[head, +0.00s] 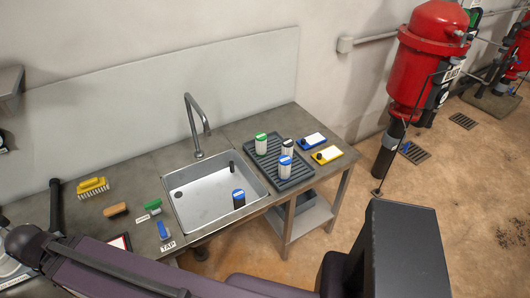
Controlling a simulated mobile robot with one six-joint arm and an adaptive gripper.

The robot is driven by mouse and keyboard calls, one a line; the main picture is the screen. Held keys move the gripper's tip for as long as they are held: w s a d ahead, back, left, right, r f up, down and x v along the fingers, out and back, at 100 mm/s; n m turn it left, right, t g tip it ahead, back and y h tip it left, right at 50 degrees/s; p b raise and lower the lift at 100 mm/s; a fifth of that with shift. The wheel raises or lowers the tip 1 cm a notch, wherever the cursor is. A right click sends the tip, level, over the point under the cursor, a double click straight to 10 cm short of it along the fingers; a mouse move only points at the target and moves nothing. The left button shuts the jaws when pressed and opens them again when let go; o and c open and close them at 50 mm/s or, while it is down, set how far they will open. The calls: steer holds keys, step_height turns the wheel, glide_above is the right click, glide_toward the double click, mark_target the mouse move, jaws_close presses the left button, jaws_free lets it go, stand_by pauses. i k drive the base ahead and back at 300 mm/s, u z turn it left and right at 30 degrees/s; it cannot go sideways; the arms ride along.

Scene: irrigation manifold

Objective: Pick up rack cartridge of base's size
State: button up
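A dark ridged rack (301,181) stands on the counter right of the sink. On it stand three upright white-bodied cartridges: a green-capped cartridge (261,146) at the back left, a dark-and-white-topped cartridge (287,150) to the right, and a blue-capped cartridge (284,168) in front. Their exact sizes are hard to compare. A dark cylinder with a blue top (239,200) stands in the sink; I cannot tell whether it is the base. My purple arm crosses the lower left, away from the rack. My gripper cannot be made out.
The steel sink (185,217) has a tall faucet (190,118). Blue (312,140) and yellow (327,155) items with white faces lie right of the rack. A yellow brush (92,188) and small items lie left. A red tank (428,60) stands beyond the counter.

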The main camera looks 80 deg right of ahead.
mark_target(261, 137)
steer(key=k, duration=1.65)
steer(key=z, duration=2.1)
steer(key=i, duration=1)
steer(key=u, duration=0.2)
